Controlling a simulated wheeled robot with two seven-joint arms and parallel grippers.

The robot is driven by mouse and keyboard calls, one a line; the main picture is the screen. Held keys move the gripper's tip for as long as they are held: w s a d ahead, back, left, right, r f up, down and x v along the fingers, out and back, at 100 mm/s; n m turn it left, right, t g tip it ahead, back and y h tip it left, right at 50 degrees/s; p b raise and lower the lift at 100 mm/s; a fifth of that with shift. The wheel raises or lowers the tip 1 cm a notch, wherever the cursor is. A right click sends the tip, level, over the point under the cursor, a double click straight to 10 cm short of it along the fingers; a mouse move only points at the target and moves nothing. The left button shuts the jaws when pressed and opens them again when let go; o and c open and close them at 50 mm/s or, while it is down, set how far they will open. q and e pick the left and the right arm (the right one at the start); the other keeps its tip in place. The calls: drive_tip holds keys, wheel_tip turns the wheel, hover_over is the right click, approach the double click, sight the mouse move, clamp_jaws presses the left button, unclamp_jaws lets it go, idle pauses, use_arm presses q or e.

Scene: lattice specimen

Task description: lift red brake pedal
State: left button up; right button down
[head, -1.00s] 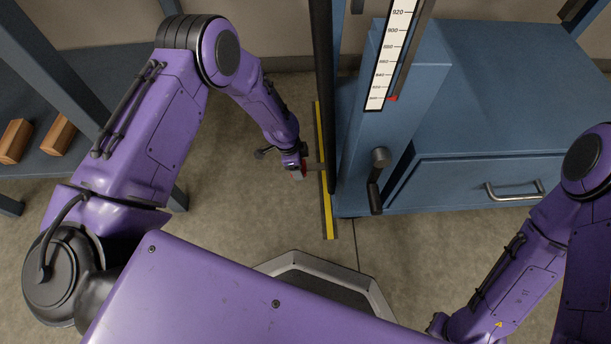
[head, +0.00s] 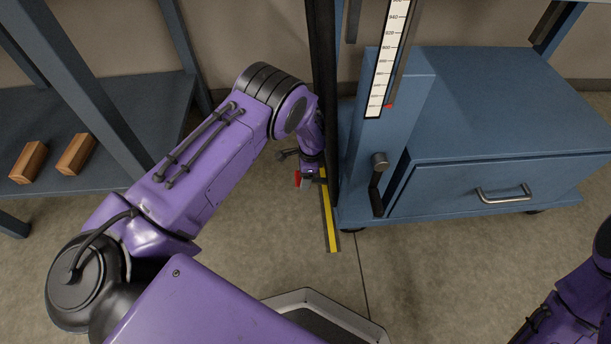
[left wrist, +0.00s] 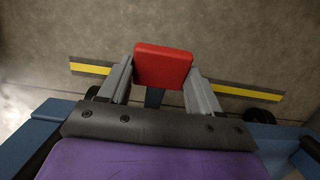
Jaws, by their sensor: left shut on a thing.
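The red brake pedal (left wrist: 163,65) is a red block with rounded corners, seen between my left gripper's grey fingers in the left wrist view. My left gripper (left wrist: 160,76) is shut on it, one finger at each side. In the head view the red pedal (head: 297,179) shows as a small patch beside my left gripper (head: 306,181), low by the blue cart's left side. The pedal's mounting is mostly hidden behind the gripper. My right arm enters at the lower right of the head view, but its gripper is out of view.
The blue cart (head: 480,110) has a drawer, a crank (head: 377,185) and a scale (head: 387,65). A dark post (head: 325,90) stands close to my left gripper. A yellow floor strip (head: 329,220) runs below. Wooden blocks (head: 76,154) lie on a shelf at left.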

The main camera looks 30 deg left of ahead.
use_arm(q)
drive_tip(key=shift+a, duration=0.15)
drive_tip(key=o, duration=1.5)
drive_tip(key=shift+r, duration=0.1)
drive_tip(key=r+p, duration=0.7)
drive_tip(key=shift+w+d, duration=0.2)
drive_tip(key=shift+d, duration=0.2)
drive_tip(key=shift+w+d+r, duration=0.1)
drive_tip(key=shift+d+r, duration=0.1)
drive_tip(key=shift+r, duration=0.25)
drive_tip(key=shift+a, duration=0.1)
